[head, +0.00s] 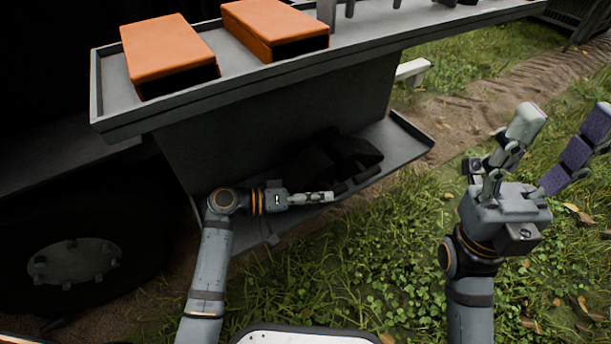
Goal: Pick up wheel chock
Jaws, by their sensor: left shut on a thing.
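A black wheel chock (357,153) sits on the lower shelf of the trailer or cart, dark against the shadow. Its outline blends with other dark shapes beside it, so its full form is hard to tell. My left gripper (335,193) reaches in from the left at the shelf's front edge, with its fingers shut on the near side of the dark chock. The fingertips are partly lost in the shadow. My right gripper (568,114) is raised over the grass at the right, its fingers spread wide and empty.
The lower shelf (412,146) has a raised rim. Above it, an upper shelf (108,95) overhangs, with two orange boxes (167,52) (268,22). A large wheel (75,262) stands at the left. Open grass (370,280) lies in front and at the right.

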